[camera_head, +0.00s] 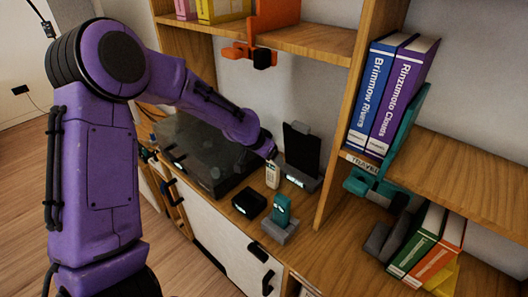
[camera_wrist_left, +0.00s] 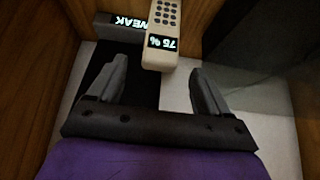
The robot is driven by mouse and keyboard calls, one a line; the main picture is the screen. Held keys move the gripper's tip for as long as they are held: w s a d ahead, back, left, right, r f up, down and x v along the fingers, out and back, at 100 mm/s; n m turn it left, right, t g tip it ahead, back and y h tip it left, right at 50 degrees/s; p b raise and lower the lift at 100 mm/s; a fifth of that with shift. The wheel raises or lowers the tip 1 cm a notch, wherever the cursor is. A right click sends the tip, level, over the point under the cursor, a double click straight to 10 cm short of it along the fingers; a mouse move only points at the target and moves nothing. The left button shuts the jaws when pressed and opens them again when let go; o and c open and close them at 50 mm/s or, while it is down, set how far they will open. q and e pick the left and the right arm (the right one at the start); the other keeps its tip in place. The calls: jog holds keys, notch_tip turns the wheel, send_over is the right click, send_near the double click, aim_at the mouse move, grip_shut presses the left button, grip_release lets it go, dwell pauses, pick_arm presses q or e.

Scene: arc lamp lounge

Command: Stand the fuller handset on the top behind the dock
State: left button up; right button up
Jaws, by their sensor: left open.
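A cream handset (camera_head: 273,174) stands upright on the wooden top, beside a dark upright panel on a grey base (camera_head: 300,178). In the left wrist view the cream handset (camera_wrist_left: 160,58) reads 75 %, and the base's display (camera_wrist_left: 131,22) reads WEAK. A teal handset (camera_head: 282,209) sits upright in a grey dock (camera_head: 279,232) nearer the front; its charge is too small to read. My left gripper (camera_wrist_left: 157,68) is open, its fingers to either side of the cream handset's near end and seemingly short of it. My right gripper is out of view.
A small black box (camera_head: 249,202) lies left of the dock. A turntable-like dark case (camera_head: 205,155) stands under my left arm. A wooden upright (camera_head: 340,130) bounds the bay on the right. Books (camera_head: 385,95) and bookends fill the shelves beyond it.

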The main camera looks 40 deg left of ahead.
pick_arm(q)
jog(key=v, duration=0.5)
jog(key=shift+f, duration=0.15)
dwell(1.0)
